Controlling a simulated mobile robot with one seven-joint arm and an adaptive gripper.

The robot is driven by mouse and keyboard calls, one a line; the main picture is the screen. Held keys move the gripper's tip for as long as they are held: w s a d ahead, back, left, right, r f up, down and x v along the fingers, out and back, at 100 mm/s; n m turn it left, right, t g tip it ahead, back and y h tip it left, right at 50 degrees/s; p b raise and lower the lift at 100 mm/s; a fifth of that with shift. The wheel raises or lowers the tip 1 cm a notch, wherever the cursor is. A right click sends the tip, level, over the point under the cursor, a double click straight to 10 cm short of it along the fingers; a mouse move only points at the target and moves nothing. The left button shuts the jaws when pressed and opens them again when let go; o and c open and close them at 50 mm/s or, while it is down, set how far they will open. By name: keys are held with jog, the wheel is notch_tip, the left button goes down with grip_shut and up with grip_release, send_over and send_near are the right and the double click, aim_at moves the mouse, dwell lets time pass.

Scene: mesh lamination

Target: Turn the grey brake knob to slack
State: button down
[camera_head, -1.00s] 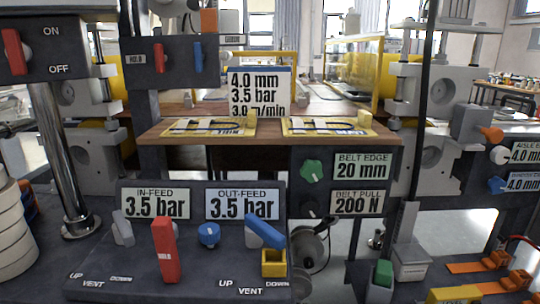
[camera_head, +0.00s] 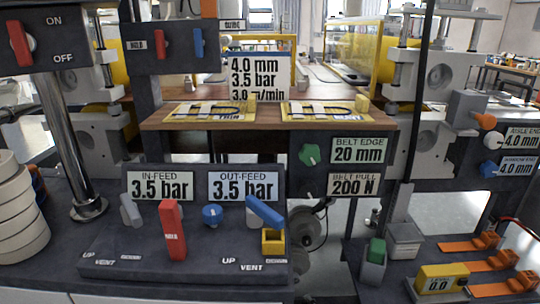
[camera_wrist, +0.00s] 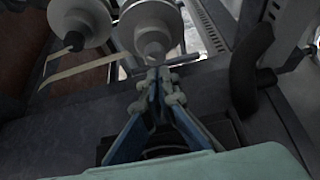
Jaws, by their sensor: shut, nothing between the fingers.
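My gripper (camera_wrist: 157,78) shows only in the wrist view, its blue-sided fingers closed together with nothing seen between them. Just beyond the fingertips is a pale grey round piece with a smaller hub (camera_wrist: 153,48) and a thin grey bar beside it; this may be the brake knob, but no label shows. I cannot tell if the fingertips touch it. A second pale disc (camera_wrist: 78,22) with a dark centre stands to its left, with a cream strip running by. No knob marked brake or slack is readable in the head view, and my gripper is absent there.
In the wrist view, a thick dark curved tube (camera_wrist: 250,80) rises right of my gripper.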

jog(key=w+b, duration=0.3)
jog(key=w, duration=0.3)
jog(key=shift+w+f, duration=0.35)
jog(key=shift+a+r, duration=0.15)
jog(key=shift+a, duration=0.2)
dwell(0.7)
jog(key=shift+r, duration=0.3)
jog(key=s+d+r+p, duration=0.1)
jog(key=s+p, duration=0.1)
jog(key=s, duration=0.4)
dwell(1.0)
jog(key=shift+d+r, duration=0.1)
